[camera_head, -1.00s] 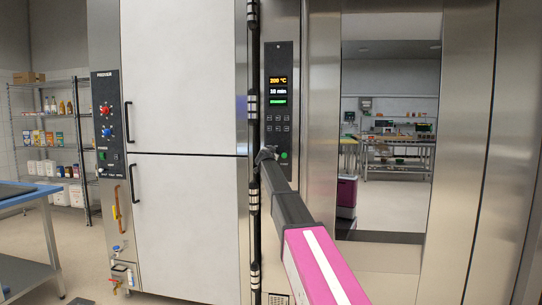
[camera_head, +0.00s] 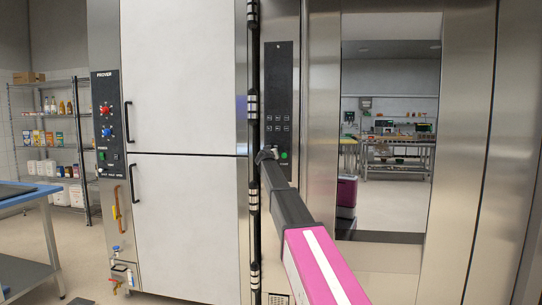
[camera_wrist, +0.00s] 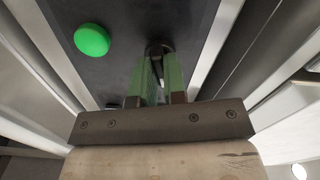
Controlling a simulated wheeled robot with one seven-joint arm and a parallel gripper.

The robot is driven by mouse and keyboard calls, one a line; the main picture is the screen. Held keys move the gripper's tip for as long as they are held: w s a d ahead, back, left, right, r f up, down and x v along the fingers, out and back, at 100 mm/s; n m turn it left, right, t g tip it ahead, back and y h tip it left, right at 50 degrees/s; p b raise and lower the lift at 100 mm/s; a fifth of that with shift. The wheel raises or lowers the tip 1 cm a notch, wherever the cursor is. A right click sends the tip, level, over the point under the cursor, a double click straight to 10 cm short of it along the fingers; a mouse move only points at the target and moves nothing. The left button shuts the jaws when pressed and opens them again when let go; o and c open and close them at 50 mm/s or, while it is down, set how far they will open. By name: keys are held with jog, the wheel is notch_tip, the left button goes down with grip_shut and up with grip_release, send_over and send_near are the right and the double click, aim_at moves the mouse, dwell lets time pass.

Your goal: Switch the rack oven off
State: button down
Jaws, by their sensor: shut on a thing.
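The rack oven's control panel (camera_head: 279,95) is a tall black strip on the steel front, left of the glass door. Its display area is dark. Small keys (camera_head: 279,123) sit below it, and a green button (camera_head: 284,155) sits near the bottom. In the wrist view the green button (camera_wrist: 92,40) is at upper left, apart from my fingers. My gripper (camera_head: 266,155) is at the lower left of the panel. In the wrist view my gripper (camera_wrist: 157,60) is shut on a small dark round knob (camera_wrist: 158,46), mostly hidden by the fingers.
A prover cabinet (camera_head: 184,80) with white doors and black handles stands to the left. The rack oven's glass (camera_head: 390,100) mirrors the room. A shelf (camera_head: 55,140) with bottles and boxes and a blue-edged table (camera_head: 25,192) stand at far left.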

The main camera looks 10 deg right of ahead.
jog(key=shift+n, duration=1.4)
jog(key=c, duration=1.2)
grip_release()
jog(key=shift+s, duration=0.15)
jog(key=v, duration=1)
jog(key=shift+s+a, duration=0.15)
jog(key=shift+s, duration=0.15)
